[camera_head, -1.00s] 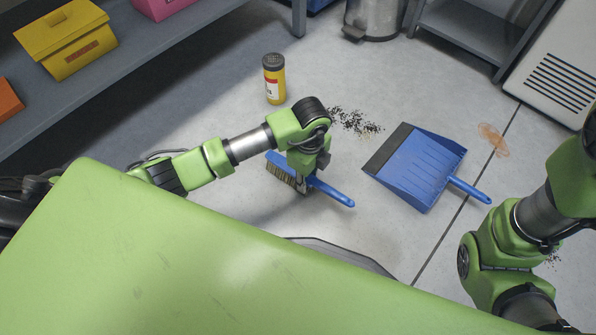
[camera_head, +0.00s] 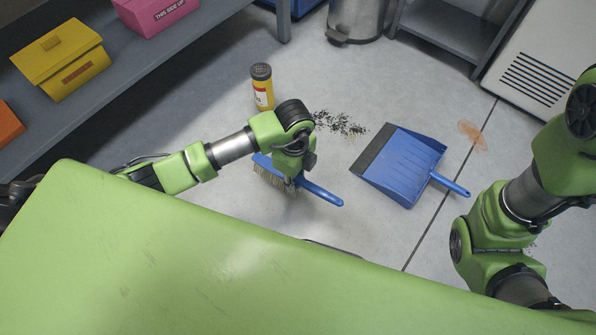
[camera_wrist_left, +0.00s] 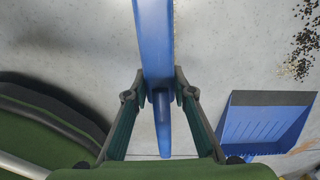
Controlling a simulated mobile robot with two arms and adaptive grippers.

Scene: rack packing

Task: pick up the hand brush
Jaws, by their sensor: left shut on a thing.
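The blue hand brush (camera_head: 321,193) with pale bristles is under my left gripper (camera_head: 292,179) in the head view. Its bristle head points to the upper left and its handle to the lower right. In the left wrist view, the two fingers of my left gripper (camera_wrist_left: 159,92) close on both sides of the blue brush (camera_wrist_left: 153,40). My left gripper is shut on it. I cannot tell whether the bristles touch the floor. My right arm shows at the right of the head view, but its gripper is out of view.
A blue dustpan (camera_head: 403,167) lies right of the brush. Dark debris (camera_head: 340,124) is scattered behind, near a yellow canister (camera_head: 262,88). A metal bin (camera_head: 355,18) and a grey shelf (camera_head: 128,68) with boxes stand further back. An orange stain (camera_head: 473,135) marks the floor.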

